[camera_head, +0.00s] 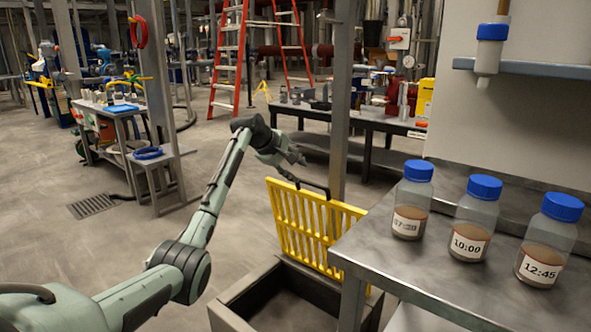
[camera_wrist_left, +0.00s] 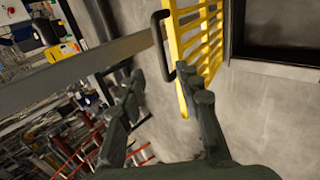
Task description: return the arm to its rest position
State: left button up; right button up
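My left arm reaches forward in the head view, and its dark left gripper (camera_head: 298,168) is above the top edge of the yellow grate (camera_head: 298,226). In the left wrist view the two fingers of my left gripper (camera_wrist_left: 165,92) are spread apart with nothing between them. The grate (camera_wrist_left: 190,45) and its black handle (camera_wrist_left: 161,45) lie beyond the fingertips, and I see no grip on the handle. The grate stands upright, slightly tilted, at the open floor pit (camera_head: 240,295). My right gripper is in neither view.
A grey metal bench (camera_head: 410,262) on the right holds three blue-capped bottles (camera_head: 470,225) of brown liquid. A steel post (camera_head: 341,110) stands right behind the grate. A small table (camera_head: 120,108) is at the left. Open floor (camera_head: 60,180) lies left of my arm.

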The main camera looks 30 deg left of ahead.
pick_arm(q)
jog(key=shift+f, duration=0.1)
dwell(0.3)
jog(key=s+d+f+m+g, duration=0.1)
jog(key=s+d+f+m, duration=0.25)
jog(key=s+f, duration=0.45)
jog(key=s+d+f+m+g+y, duration=0.1)
jog(key=s+d+f+m+g, duration=0.2)
jog(key=f, duration=0.8)
jog(key=s+d+f+m, duration=0.45)
jog(key=s+f, duration=0.25)
jog(key=f, duration=0.3)
jog(key=s+d+f+m, duration=0.2)
jog(key=s+d+f, duration=0.1)
jog(key=s, duration=0.6)
jog(key=s+d+f+m+g, duration=0.1)
jog(key=s+d+f+m, duration=0.2)
jog(key=s, duration=0.6)
jog(key=s+d+f+m+g+y, duration=0.1)
jog(key=s+d+f+m, duration=0.1)
jog(key=s, duration=0.7)
jog(key=shift+s+d+f+m+p, duration=0.2)
jog(key=shift+d+f+m+p, duration=0.2)
jog(key=shift+d+f, duration=0.55)
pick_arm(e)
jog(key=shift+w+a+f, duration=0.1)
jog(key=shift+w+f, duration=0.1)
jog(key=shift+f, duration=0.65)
